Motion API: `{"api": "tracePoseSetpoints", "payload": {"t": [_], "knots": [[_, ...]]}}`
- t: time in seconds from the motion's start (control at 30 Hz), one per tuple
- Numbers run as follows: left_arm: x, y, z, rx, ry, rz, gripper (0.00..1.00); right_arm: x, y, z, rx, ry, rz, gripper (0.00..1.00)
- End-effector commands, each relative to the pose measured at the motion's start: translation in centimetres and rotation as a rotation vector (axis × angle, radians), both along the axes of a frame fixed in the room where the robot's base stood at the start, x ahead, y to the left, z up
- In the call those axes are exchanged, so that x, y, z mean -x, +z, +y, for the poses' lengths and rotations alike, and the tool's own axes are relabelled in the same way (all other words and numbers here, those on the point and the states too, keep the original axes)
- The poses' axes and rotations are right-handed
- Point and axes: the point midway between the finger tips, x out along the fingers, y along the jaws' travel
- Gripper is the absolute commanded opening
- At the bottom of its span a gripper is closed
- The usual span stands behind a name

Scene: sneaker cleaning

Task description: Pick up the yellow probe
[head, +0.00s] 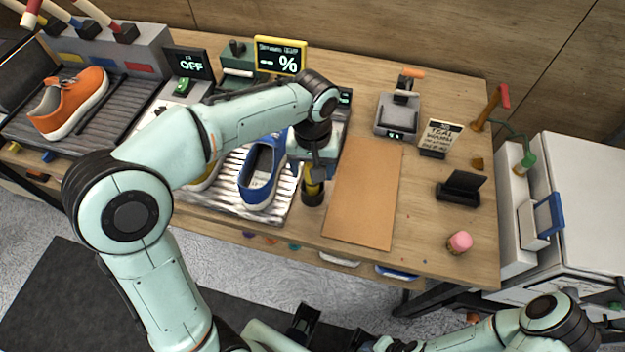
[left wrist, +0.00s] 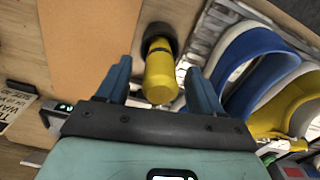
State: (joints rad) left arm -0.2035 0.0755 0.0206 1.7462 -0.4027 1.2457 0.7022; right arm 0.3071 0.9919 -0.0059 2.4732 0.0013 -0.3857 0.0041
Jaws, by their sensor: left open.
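The yellow probe (left wrist: 159,75) stands in a round dark holder (left wrist: 158,37) in the left wrist view. In the head view the probe (head: 313,188) shows as a small yellow piece between the blue sneaker and the brown mat, low in its dark holder (head: 312,198). My left gripper (left wrist: 157,65) is open, with one blue-grey finger on each side of the probe. In the head view the gripper (head: 318,172) is right over the probe and partly hides it.
A blue sneaker (head: 257,180) lies on a ribbed tray (head: 222,204) close left of the probe. A brown mat (head: 362,195) lies flat and bare to the right. An orange sneaker (head: 70,100) sits at far left. A pink-topped item (head: 460,242) stands at right.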

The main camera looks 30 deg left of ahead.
Motion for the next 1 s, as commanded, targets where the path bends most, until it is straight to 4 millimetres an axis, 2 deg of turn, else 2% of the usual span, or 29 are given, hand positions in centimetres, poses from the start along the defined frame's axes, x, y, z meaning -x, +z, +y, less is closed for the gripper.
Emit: {"api": "tracePoseSetpoints", "payload": {"t": [0.03, 0.13, 0.37, 0.43, 0.57, 0.6, 0.87, 1.0], "knots": [[0.09, -0.8, 0.04, -0.001, 0.0, 0.004, 0.66, 0.05, -0.2, 0.0, 0.0, 0.0, 0.0, 0.43], [0.06, -1.5, 0.04, -0.001, 0.001, 0.001, 0.66, 0.08, -0.29, 0.0, 0.0, 0.0, 0.001, 0.43], [0.03, -1.6, 0.02, 0.0, 0.0, 0.0, 0.66, 0.07, -0.26, -0.01, 0.0, 0.0, 0.001, 0.43], [0.03, -1.59, 0.02, 0.0, 0.0, 0.0, 0.5, 0.07, -0.26, -0.01, 0.0, 0.0, 0.001, 0.43], [0.03, -1.58, 0.02, 0.0, 0.0, 0.0, 0.08, 0.07, -0.26, -0.01, 0.0, 0.0, 0.001, 0.43], [0.03, -1.58, 0.02, 0.0, 0.0, 0.0, 0.06, 0.07, -0.26, -0.01, 0.0, 0.0, 0.001, 0.43], [0.01, -1.48, 0.01, 0.001, 0.0, -0.001, 0.06, 0.07, -0.24, 0.0, 0.0, 0.0, 0.001, 0.43], [-0.04, -0.8, 0.0, 0.001, 0.0, -0.004, 0.06, 0.03, -0.1, 0.0, 0.0, 0.0, 0.0, 0.43]]}}
